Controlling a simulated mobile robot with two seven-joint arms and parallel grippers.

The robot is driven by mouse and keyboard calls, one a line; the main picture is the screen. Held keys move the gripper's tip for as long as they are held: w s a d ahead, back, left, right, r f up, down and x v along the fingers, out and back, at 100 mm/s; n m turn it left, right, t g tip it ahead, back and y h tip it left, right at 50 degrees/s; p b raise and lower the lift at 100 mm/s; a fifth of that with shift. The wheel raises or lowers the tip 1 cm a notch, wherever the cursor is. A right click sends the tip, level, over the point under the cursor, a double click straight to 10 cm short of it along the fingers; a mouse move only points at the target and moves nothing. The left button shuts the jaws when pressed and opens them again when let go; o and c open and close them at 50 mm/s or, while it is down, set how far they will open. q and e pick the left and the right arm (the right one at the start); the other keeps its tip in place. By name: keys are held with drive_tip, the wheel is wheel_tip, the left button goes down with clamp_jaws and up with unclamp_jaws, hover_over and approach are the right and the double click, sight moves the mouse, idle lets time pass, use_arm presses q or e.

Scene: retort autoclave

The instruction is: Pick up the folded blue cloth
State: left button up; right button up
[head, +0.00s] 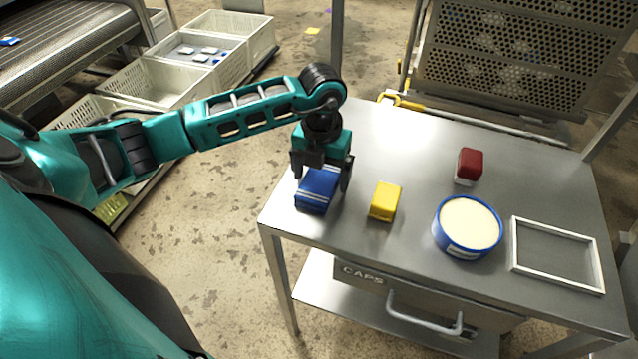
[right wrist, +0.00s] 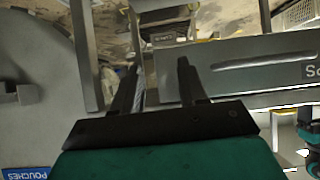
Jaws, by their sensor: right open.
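The folded blue cloth (head: 317,190), with pale stripes, lies at the left edge of the metal table (head: 370,142) in the head view. My left gripper (head: 321,180) points down right over the cloth, with its two fingers apart, one on either side of it. Its far part is hidden under the gripper; I cannot tell whether the fingers touch it. My right gripper (right wrist: 160,85) shows in the right wrist view with its fingers apart and nothing between them, away from the cloth.
Further right are a red block (head: 469,165), a blue-rimmed round tub (head: 466,249) and a white frame (head: 514,245). A drawer labelled CAPS (head: 365,276) is under the tabletop. White crates (head: 245,33) stand at back left.

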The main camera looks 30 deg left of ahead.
sight(322, 176)
use_arm(q)
drive_tip(key=c, duration=0.9)
drive_tip(key=shift+r, duration=0.2)
wheel_tip(322, 176, up, 20)
drive_tip(key=shift+f+p, duration=0.15)
drive_tip(key=shift+p, duration=0.75)
drive_tip(key=o, duration=0.4)
drive_tip(key=c, duration=0.3)
drive_tip(key=shift+c, duration=0.2)
